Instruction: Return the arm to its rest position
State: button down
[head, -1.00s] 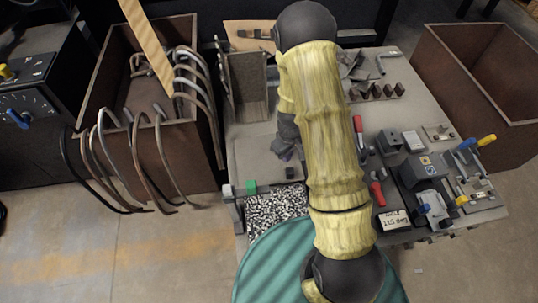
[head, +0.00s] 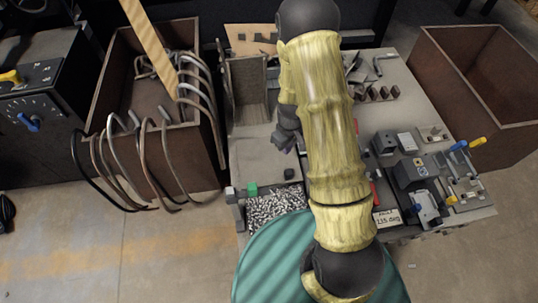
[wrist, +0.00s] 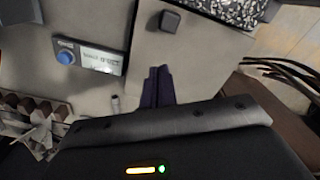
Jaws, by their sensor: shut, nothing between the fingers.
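My arm, in a yellow sleeve (head: 328,120), reaches forward over the workbench (head: 245,150) in the head view. My gripper (head: 300,146) hangs at the left side of the arm, above the bare part of the bench; the arm partly hides it. In the wrist view the two dark fingers (wrist: 157,85) are together, with nothing between them. They are above the grey bench top, apart from the small dark block (wrist: 170,20), which also shows in the head view (head: 289,174).
A brown bin with hanging hoses (head: 165,150) stands left; another brown bin (head: 475,80) stands right. Clamps and a sign (head: 387,217) crowd the bench's right side.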

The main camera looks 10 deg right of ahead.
jog(key=shift+r, duration=0.45)
jog(key=s+r+m+t, duration=0.15)
jog(key=s+r, duration=0.25)
jog(key=r, duration=0.4)
jog(key=s+r+m, duration=0.3)
jog(key=s+r, duration=0.1)
jog(key=r, duration=0.3)
jog(key=s+r+m+t, duration=0.1)
jog(key=s+r+m, duration=0.1)
jog(key=s+r, duration=0.45)
notch_tip(320, 180, up, 28)
jog(key=w+p, duration=0.1)
jog(key=p, duration=2.5)
jog(key=shift+w+f, duration=0.25)
jog(key=shift+w, duration=0.15)
jog(key=shift+d+f+n, duration=0.1)
jog(key=shift+f+n, duration=0.05)
jog(key=shift+n, duration=0.1)
